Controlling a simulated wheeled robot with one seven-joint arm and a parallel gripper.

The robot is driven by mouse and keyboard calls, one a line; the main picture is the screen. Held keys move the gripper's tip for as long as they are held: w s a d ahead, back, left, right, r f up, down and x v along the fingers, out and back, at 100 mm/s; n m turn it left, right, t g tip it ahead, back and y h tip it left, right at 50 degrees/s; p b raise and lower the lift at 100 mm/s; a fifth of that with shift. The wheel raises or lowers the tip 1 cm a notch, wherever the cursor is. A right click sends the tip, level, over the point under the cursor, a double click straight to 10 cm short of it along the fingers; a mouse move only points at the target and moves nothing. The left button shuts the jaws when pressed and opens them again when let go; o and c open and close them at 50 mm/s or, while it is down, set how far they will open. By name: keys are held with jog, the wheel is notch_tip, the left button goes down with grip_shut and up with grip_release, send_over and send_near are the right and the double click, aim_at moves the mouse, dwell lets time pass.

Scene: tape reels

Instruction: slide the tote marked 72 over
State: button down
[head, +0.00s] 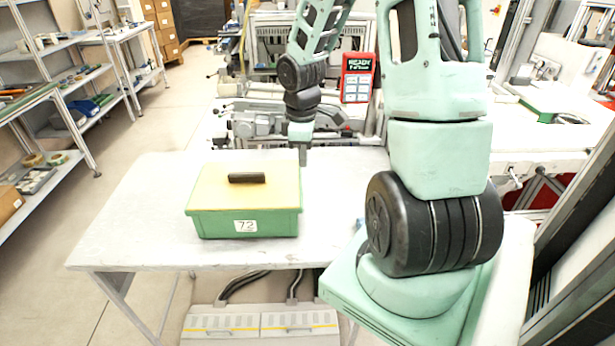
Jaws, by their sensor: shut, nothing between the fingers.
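The tote marked 72 (213,222) is a green box with a yellow lid and a dark handle bar on top. It stands upright on the white table (145,210), and its white label with 72 faces me. My gripper (303,158) points down just beyond the tote's far right corner. It is shut and empty, with its fingertips low near the table top. I cannot tell whether it touches the tote's right side.
The table is clear left of the tote, and a bare strip lies right of it. My own arm covers the table's right part. Machinery (262,128) and a red READY display (358,78) stand behind the table. Shelves (75,85) stand far left.

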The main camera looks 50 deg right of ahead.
aim_at(210, 186)
jog(key=s+d+f+n, duration=0.1)
jog(key=d+f+n, duration=0.1)
jog(key=d, duration=0.4)
notch_tip(210, 186, down, 10)
jog(key=w+a, duration=0.2)
jog(key=shift+w+a+p, duration=0.15)
jog(key=shift+w+p, duration=0.05)
jog(key=shift+p, duration=0.15)
jog(key=w+a, duration=0.6)
jog(key=w+a+b, duration=0.1)
jog(key=w+a, duration=0.4)
jog(key=w, duration=0.2)
jog(key=w+a, duration=0.6)
jog(key=shift+w+a, duration=0.3)
jog(key=shift+w, duration=0.05)
